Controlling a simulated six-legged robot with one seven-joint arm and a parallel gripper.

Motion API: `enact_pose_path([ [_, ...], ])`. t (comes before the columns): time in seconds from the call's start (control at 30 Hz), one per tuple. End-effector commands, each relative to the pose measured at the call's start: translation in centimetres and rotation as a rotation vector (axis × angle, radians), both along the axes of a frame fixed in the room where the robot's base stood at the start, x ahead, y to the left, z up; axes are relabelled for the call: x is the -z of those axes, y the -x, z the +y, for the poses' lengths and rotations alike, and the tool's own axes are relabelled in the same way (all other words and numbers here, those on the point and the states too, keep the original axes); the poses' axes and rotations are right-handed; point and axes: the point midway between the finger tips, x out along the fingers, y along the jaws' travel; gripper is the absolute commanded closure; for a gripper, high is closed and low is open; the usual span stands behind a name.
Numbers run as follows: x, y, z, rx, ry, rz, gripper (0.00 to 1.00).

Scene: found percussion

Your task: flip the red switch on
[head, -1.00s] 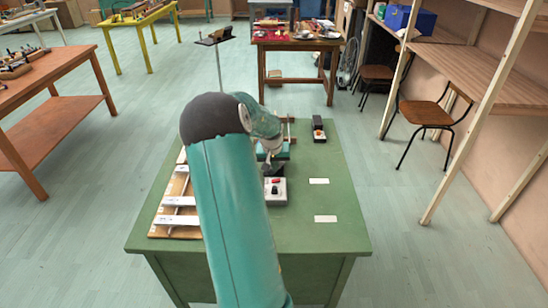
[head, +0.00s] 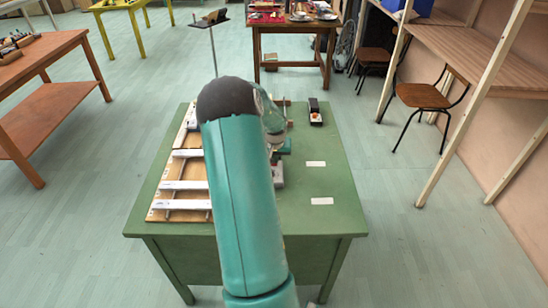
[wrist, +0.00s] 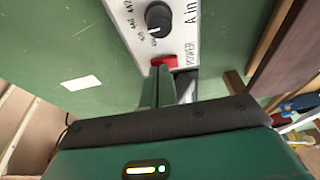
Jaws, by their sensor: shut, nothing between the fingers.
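The red switch (wrist: 164,61) sits at the end of a white box (wrist: 133,28) marked POWER, below a black dial knob (wrist: 158,17) in the wrist view. My gripper (wrist: 160,70) is shut and empty. Its fingertips are right at the switch and overlap its lower edge; I cannot tell whether they touch it. Which way the switch is set cannot be made out. In the head view my own arm hides most of the white box (head: 279,176), and only a bit of its right side shows.
The box stands on a green table (head: 325,225). A wooden frame with pale metal bars (head: 180,185) lies left of my arm. A small black and red object (head: 315,112) stands at the far right. Two white labels (head: 316,164) lie on otherwise clear tabletop at right.

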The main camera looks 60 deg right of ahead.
Motion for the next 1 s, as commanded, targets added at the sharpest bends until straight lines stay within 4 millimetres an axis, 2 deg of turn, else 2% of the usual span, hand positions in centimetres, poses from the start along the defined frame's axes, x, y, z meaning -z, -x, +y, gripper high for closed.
enact_pose_path([
  [0.13,0.6,0.4,-0.1,0.003,-0.031,-0.053,1.00],
  [0.37,0.8,0.2,0.1,-0.001,-0.031,-0.046,1.00],
  [0.77,0.8,-1.4,1.1,-0.006,-0.036,-0.047,1.00],
  [1.0,0.9,-1.6,1.3,-0.006,-0.040,-0.047,1.00],
])
